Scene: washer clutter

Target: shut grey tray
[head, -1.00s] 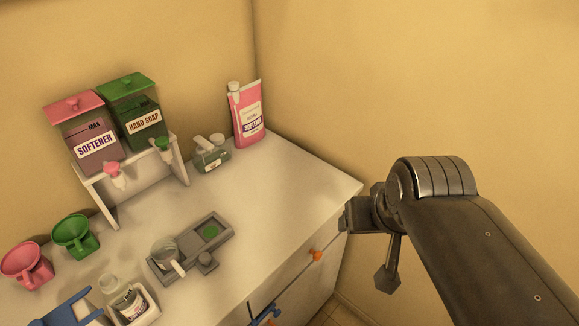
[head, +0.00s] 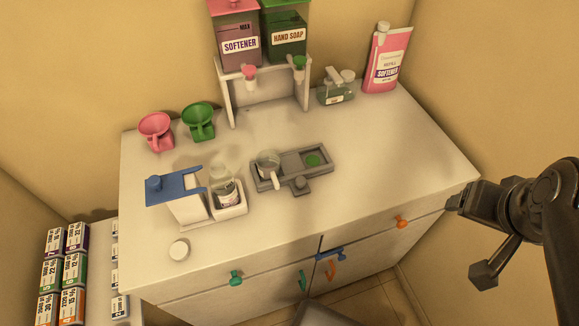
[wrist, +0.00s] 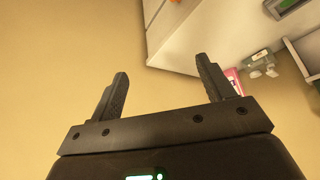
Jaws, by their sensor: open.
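The grey tray (head: 289,168) lies on the middle of the white cabinet top in the head view. It is a long flat piece with a small grey knob (head: 301,185) on its front side.
A dispenser stand (head: 230,104), a small glass bottle (head: 337,88) and a pink refill pouch (head: 388,58) stand at the back. A pink scoop (head: 156,131) and green scoop (head: 198,121) are at left. A blue-topped holder (head: 176,183) stands left of the tray. The right cabinet top is clear.

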